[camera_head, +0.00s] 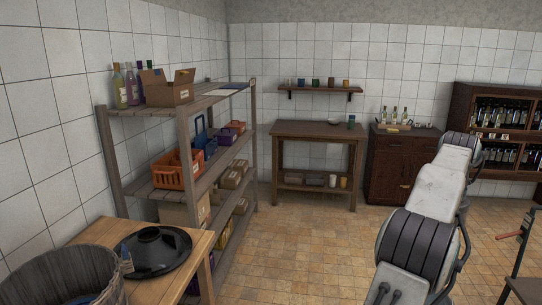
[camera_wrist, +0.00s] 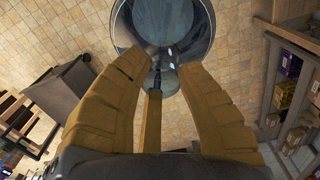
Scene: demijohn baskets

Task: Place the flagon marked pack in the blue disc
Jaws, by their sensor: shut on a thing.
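My gripper (camera_wrist: 160,72) has tan fingers closed around the narrow neck of a clear glass flagon (camera_wrist: 206,22) in the wrist view. The flagon's wide round body lies beyond the fingertips, with a blue-grey round area inside its outline. The tiled floor lies behind it. No mark can be read on the flagon from this side. In the head view my arm reaches away at the right, but my gripper and the flagon do not show. I cannot make out a blue disc for certain in either view.
A wooden table (camera_head: 190,240) at front left bears a black round lid-like dish (camera_head: 157,250). A wooden tub (camera_head: 60,272) beside it has something blue inside. Shelves (camera_head: 180,113) hold bottles, boxes and an orange basket (camera_head: 170,172). A workbench (camera_head: 318,131) stands behind. The middle floor is clear.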

